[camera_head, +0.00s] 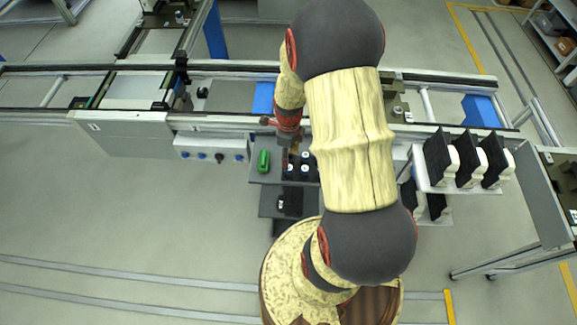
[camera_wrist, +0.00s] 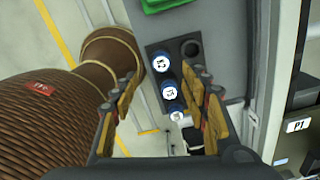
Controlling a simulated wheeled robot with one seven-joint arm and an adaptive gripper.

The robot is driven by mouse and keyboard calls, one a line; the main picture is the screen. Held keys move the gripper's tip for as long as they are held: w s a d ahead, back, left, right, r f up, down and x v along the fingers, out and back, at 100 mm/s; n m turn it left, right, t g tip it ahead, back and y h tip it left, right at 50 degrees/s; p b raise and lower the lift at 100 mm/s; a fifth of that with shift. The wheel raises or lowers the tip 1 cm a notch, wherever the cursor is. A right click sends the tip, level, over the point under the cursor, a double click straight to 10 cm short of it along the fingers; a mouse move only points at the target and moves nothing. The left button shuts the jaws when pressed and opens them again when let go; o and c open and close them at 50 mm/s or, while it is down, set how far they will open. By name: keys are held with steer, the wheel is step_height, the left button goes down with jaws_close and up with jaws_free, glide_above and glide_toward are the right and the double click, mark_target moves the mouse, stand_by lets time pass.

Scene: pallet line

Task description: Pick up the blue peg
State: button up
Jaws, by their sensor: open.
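Several blue pegs with white, marked tops stand upright in a black holder (camera_wrist: 186,66). One round hole in the holder is empty. My gripper (camera_wrist: 160,76) is open and empty, its fingers on either side of the pegs in the picture; the remaining height is hard to judge. In the head view, my gripper (camera_head: 293,146) is over the holder (camera_head: 298,179), partly hiding it.
A green object (camera_head: 263,161) lies left of the holder on the grey shelf (camera_head: 257,177). A black item (camera_head: 290,203) sits on a lower shelf. The conveyor frame (camera_head: 225,119) runs behind. A rack with black and white units (camera_head: 438,157) stands at right. Open floor lies at left.

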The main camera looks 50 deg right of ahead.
mark_target(289, 170)
step_height(289, 170, down, 3)
steer(key=shift+s+d+r, duration=0.1)
steer(key=shift+f, duration=2.65)
steer(key=shift+c, duration=1.4)
jaws_close()
